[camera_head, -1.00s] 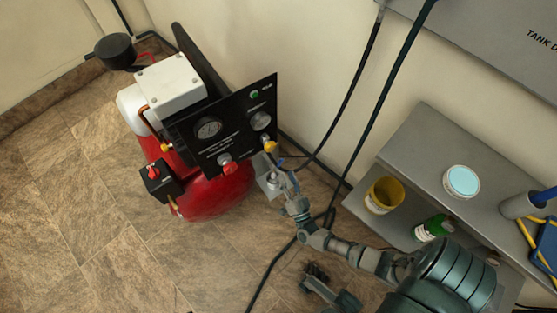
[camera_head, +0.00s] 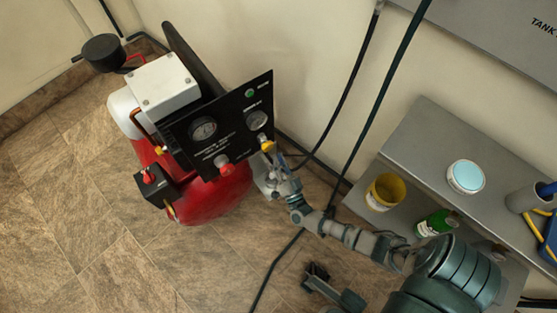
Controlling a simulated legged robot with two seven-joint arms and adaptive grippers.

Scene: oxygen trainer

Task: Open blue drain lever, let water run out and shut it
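A red compressor tank (camera_head: 215,197) with a black gauge panel (camera_head: 228,128) stands on the floor. A small blue part (camera_head: 282,160), possibly the drain lever, shows at the panel's lower right, close to my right gripper (camera_head: 268,180). The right gripper is beside the tank and the panel's lower corner. Its fingers are small and partly merged with the parts there, so I cannot tell whether it is open or touches the lever. A second dark gripper, apparently my left (camera_head: 316,271), is low over the floor, away from the tank. No running water is visible.
A yellow knob (camera_head: 267,146) and a red knob (camera_head: 223,164) are on the panel. Dark hoses (camera_head: 350,95) hang by the wall. A grey shelf (camera_head: 425,145) at right holds a yellow cup (camera_head: 384,192), green bottle (camera_head: 436,223) and round tub (camera_head: 466,177). Floor at left is clear.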

